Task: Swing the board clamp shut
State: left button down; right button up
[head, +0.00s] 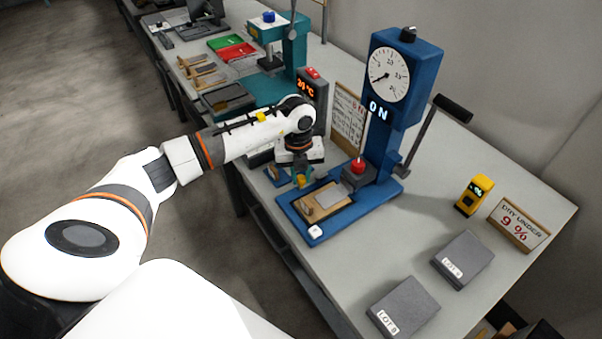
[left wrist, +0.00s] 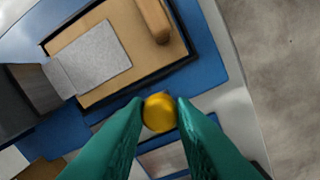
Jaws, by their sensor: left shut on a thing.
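The blue press (head: 385,130) stands on the bench with its dial and a lit "ON". On its blue base (head: 318,236) lies a tan board (head: 340,205) with a grey sheet (left wrist: 95,58) and a wooden bar (left wrist: 152,18). My left gripper (head: 301,184) reaches down at the left edge of the base. In the left wrist view its teal fingertips (left wrist: 160,112) are shut on a yellow knob (left wrist: 159,111), beside the board. The clamp arm below the knob is hidden, so its angle cannot be told. My right gripper is not in view.
Grey blocks marked LOT (head: 463,259) (head: 404,307), a yellow meter (head: 474,195) and a "dry under 9 %" sign (head: 518,224) are on the right. A teal machine (head: 287,55) and trays stand behind.

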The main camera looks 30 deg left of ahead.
pick_arm(q)
jog(key=m+b, duration=0.1)
jog(key=m, duration=0.1)
jog(key=w+a+m+b, duration=0.1)
jog(key=b, duration=0.1)
jog(key=shift+w+a+m, duration=0.1)
jog(key=shift+a+m, duration=0.2)
jog(key=shift+m, duration=0.1)
jog(key=m+b, duration=0.1)
jog(key=w+a+m+b, duration=0.1)
jog(key=m, duration=0.1)
jog(key=shift+w+m, duration=0.15)
jog(key=shift+m, duration=0.15)
jog(key=m, duration=0.1)
jog(key=w+m+b, duration=0.1)
jog(key=m+b, duration=0.1)
jog(key=shift+w+a+m+g, duration=0.25)
jog(key=shift+w+m+g, duration=0.05)
jog(key=shift+w+r+m+b, duration=0.1)
jog(key=shift+w+m+b, duration=0.35)
jog(key=shift+m, duration=0.55)
jog(key=shift+w+m+b, duration=0.35)
jog(key=shift+w+m, duration=0.05)
jog(key=shift+m, duration=0.6)
jog(key=c, duration=1.2)
grip_release()
